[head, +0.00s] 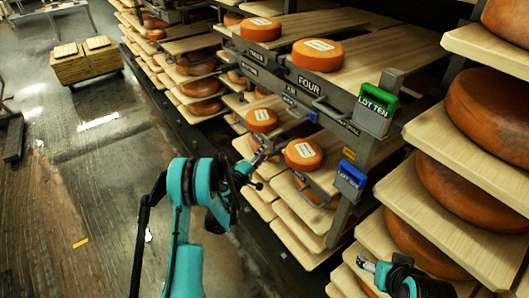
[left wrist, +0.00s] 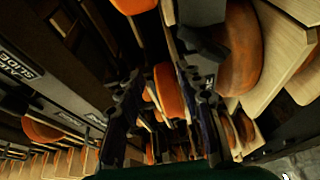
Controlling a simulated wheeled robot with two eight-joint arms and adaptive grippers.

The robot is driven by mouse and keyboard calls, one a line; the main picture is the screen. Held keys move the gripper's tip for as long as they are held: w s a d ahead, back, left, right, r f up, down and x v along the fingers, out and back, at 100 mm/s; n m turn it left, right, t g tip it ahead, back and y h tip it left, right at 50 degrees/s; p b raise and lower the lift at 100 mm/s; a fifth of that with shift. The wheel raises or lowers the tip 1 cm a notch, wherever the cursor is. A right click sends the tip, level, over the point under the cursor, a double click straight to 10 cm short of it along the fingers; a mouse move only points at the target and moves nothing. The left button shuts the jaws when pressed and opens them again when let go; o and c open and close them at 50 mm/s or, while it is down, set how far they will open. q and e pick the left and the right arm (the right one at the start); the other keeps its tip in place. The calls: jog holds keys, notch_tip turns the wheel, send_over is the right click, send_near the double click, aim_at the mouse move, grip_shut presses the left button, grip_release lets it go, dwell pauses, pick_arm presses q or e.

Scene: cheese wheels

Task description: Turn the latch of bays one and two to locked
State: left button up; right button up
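A dark metal rail (head: 330,105) with bay labels runs along the cheese shelves. The word FOUR (head: 309,86) is readable, with another label (head: 255,52) farther left. I cannot make out labels one or two, or tell any latch's position. My left gripper (head: 262,154) is in front of the lower shelves, near two labelled orange cheeses. In the left wrist view, its two dark fingers (left wrist: 165,112) stand apart with nothing clearly between them. My right gripper (head: 366,264) is low at the right, beside the stacked boards; its fingers are too small to read.
Orange cheeses (head: 318,55) lie on the upper boards. A green tag (head: 376,104) and a blue tag (head: 350,178) hang on the rack post. Large brown wheels (head: 455,190) fill the right shelves. The floor (head: 90,200) at left is mostly clear, with wooden boxes (head: 85,62) farther back.

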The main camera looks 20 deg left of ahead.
pick_arm(q)
jog(key=shift+v, duration=0.9)
pick_arm(e)
jog(key=shift+w+f, duration=0.1)
jog(key=shift+w, duration=0.05)
pick_arm(q)
jog(key=shift+f, duration=0.15)
jog(key=n+g+p, duration=0.2)
jog(key=n+g, duration=0.1)
jog(key=n, duration=0.6)
send_near(269, 156)
jog(key=w+f, duration=0.1)
jog(key=w, duration=0.2)
jog(key=shift+g, duration=0.3)
jog(key=b+x, duration=0.2)
jog(key=x, duration=0.5)
jog(key=shift+w+d, duration=0.25)
jog(key=shift+d, duration=0.05)
pick_arm(e)
jog(key=shift+w, duration=0.15)
